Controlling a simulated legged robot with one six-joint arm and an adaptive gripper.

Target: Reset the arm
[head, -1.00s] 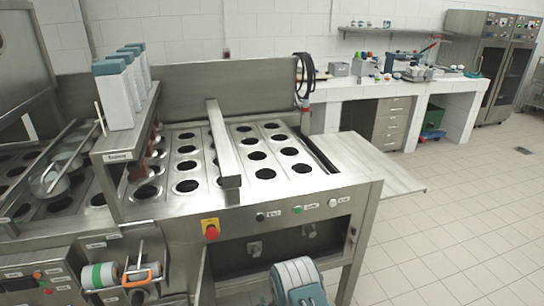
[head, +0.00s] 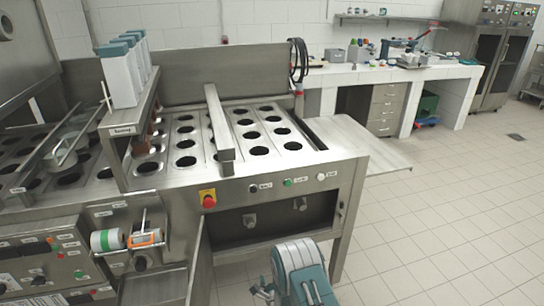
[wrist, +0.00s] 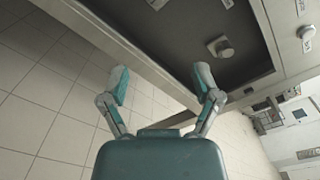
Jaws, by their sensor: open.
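My gripper (wrist: 163,84) is open and empty in the wrist view, its two teal-tipped fingers spread apart in front of the machine's dark lower recess. In the head view my arm shows at the bottom middle, and part of my gripper (head: 264,291) shows low at its left side, in front of the machine. The cup filler (head: 260,178) is a steel machine with rows of round holes in its top. Its dark lower recess (head: 275,225) also shows in the wrist view (wrist: 190,35), with a pale knob (wrist: 220,47) inside.
A red emergency button (head: 208,201) and several small buttons sit on the machine's front. A steel side plate (head: 358,142) juts out to the right. A white counter (head: 350,76) with drawers stands behind. The tiled floor (head: 440,230) at right is clear.

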